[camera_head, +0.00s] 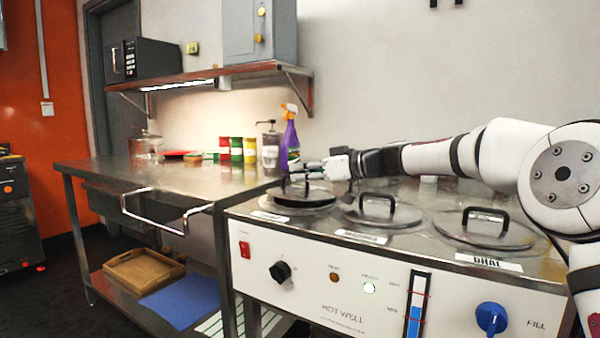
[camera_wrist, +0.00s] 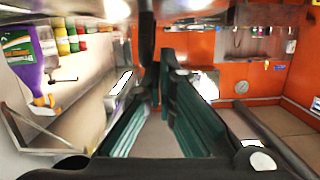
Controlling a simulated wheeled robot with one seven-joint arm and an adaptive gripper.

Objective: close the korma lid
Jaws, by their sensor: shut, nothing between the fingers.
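Three round lids with black loop handles sit in a row on the steel hot well. The left lid (camera_head: 306,199) shows a dark edge and looks slightly raised, but I cannot tell how it sits. The middle lid (camera_head: 380,213) and the right lid (camera_head: 485,233) look flat. The label by the right lid reads "DHAL"; the other labels are too small to read, so I cannot tell which lid is korma. My gripper (camera_head: 308,170) is shut and empty, at the left lid's handle, partly covering its back. I cannot tell whether they touch. The wrist view shows its teal finger pads.
A steel worktable (camera_head: 185,176) stands to the left, with a purple spray bottle (camera_head: 289,143), a pump bottle (camera_head: 270,150) and colored containers near the wall. A shelf (camera_head: 215,74) hangs above it. Knobs line the hot well's front (camera_head: 345,290).

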